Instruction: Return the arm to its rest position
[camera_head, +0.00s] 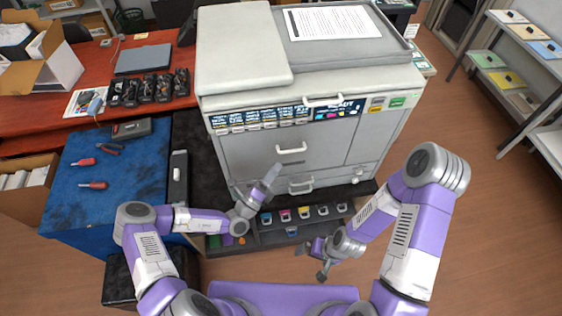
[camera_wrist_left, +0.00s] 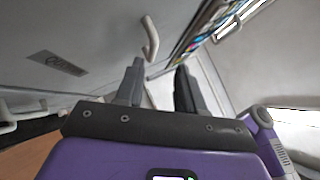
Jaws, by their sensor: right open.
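My left gripper (camera_head: 272,175) is raised in front of the printer (camera_head: 245,160), its fingers pointing up toward the front panel. In the left wrist view my left gripper (camera_wrist_left: 158,85) has its two fingers apart with nothing between them. A white handle (camera_wrist_left: 150,38) shows beyond the fingertips, apart from them as far as I can tell. My right gripper (camera_head: 311,262) hangs low at the front, open and empty, just in front of the toner shelf (camera_head: 265,238). Both arms are bent at the elbow.
Several colored toner cartridges (camera_head: 285,215) stand on the low shelf under the printer. A blue table (camera_head: 130,170) with screwdrivers (camera_head: 92,185) is at the left, close to my left arm. A shelving rack (camera_head: 505,75) stands at the right. The floor (camera_head: 490,220) at the right is clear.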

